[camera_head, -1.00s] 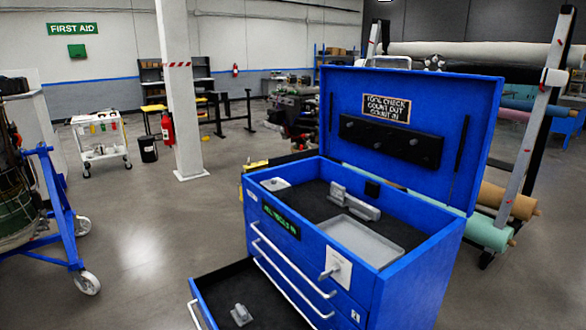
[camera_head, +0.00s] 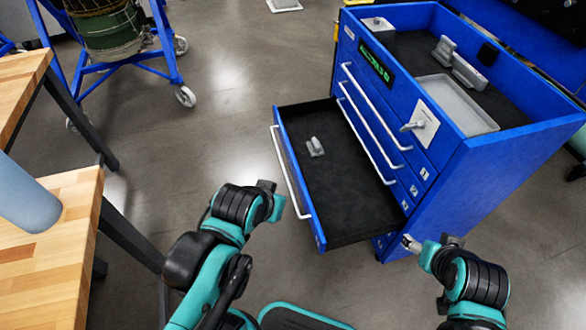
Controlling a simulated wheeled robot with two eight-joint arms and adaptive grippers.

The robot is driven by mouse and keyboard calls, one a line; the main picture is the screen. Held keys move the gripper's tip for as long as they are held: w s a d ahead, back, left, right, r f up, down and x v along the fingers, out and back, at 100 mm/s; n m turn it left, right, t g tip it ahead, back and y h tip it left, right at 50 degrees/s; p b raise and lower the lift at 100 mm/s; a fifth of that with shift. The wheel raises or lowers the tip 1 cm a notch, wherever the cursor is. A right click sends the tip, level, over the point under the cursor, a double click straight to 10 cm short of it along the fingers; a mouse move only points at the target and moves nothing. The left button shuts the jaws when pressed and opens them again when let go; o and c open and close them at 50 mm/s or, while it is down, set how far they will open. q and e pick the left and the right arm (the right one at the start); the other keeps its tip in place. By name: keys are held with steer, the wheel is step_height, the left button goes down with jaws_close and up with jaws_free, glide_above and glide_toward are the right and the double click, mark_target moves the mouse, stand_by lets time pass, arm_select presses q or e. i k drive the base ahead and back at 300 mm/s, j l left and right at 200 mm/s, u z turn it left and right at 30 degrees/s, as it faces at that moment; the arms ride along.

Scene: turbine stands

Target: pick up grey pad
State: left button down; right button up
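A small grey piece with a raised grip (camera_head: 315,147), possibly the grey pad, lies on the dark floor of the open bottom drawer (camera_head: 345,190). Other grey pieces (camera_head: 467,72) stand in the chest's open top beside a shallow grey tray (camera_head: 455,103); I cannot tell for sure which one is the pad. My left gripper (camera_head: 283,203) is outside the drawer, near its front and handle, apart from the grey piece. My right gripper (camera_head: 412,244) is near the drawer's right end, low beside the chest. Both gripper openings are too small to judge. I see nothing held.
The blue tool chest (camera_head: 450,180) stands at right, with a grey latch (camera_head: 412,126) on its front. A wooden bench (camera_head: 45,245) with a light-blue cylinder (camera_head: 25,195) is at left. A blue wheeled stand (camera_head: 120,70) is behind. Open floor lies between.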

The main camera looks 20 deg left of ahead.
mark_target(314, 148)
steer(key=i+j+z, duration=0.1)
steer(key=i+j, duration=0.25)
steer(key=i+j+z, duration=0.1)
steer(key=i+j, duration=0.25)
steer(key=i+j+z, duration=0.15)
steer(key=i+j, duration=0.15)
steer(key=j, duration=0.25)
